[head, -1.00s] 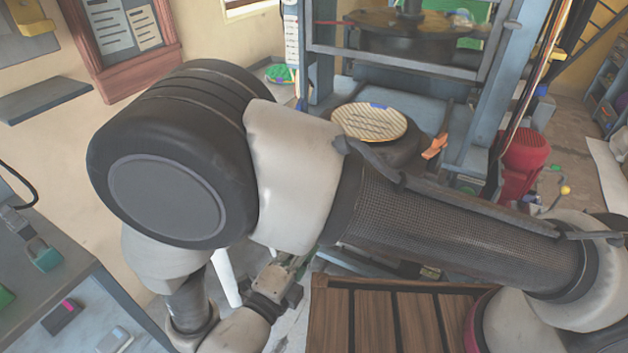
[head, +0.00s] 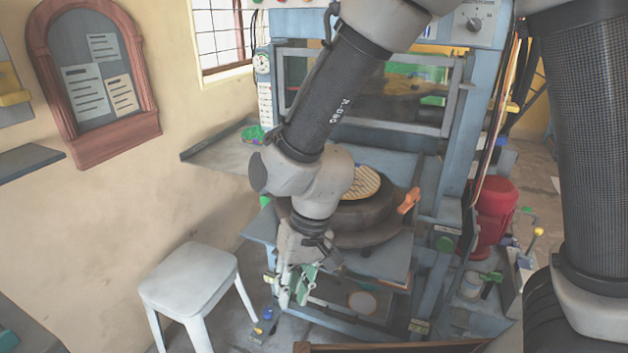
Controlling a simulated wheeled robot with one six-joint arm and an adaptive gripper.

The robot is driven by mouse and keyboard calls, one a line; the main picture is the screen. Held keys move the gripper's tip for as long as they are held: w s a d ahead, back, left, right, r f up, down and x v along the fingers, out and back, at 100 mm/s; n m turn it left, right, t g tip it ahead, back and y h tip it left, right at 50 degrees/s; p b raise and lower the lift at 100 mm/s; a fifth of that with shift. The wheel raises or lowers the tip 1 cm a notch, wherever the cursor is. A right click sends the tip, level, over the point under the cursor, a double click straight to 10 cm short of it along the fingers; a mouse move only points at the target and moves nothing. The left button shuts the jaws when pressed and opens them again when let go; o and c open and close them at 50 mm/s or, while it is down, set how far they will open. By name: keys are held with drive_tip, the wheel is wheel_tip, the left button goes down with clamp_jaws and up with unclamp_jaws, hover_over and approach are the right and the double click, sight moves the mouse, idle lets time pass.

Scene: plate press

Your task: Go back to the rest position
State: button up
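My gripper (head: 295,287) hangs pointing down in front of the plate press (head: 466,130), left of the middle of the head view. It is small and partly turned away, so I cannot tell whether its fingers are open or shut. No held thing can be made out. A round tan patterned plate (head: 364,182) lies on a dark round block (head: 368,232) on the press bed, behind and to the right of my gripper. My wrist covers the plate's left part.
A white stool (head: 188,280) stands left of my gripper. A grey side shelf (head: 215,158) juts out beside the press. An orange handle (head: 409,201) sticks out from the block. A red motor-like unit (head: 492,212) stands at right. Some floor shows between stool and press.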

drive_tip(key=d+r+m+t+h, duration=0.1)
drive_tip(key=d+r+t, duration=0.1)
drive_tip(key=d+r, duration=0.5)
drive_tip(key=d+r+m+t, duration=0.2)
drive_tip(key=d+r, duration=0.6)
drive_tip(key=d, duration=1.2)
drive_tip(key=d+r+m+t+h, duration=0.1)
drive_tip(key=d+r, duration=0.6)
drive_tip(key=d, duration=0.6)
drive_tip(key=shift+s+d+r+m+t+h, duration=0.2)
drive_tip(key=shift+d+m+t+h, duration=0.1)
drive_tip(key=shift+m+t, duration=0.1)
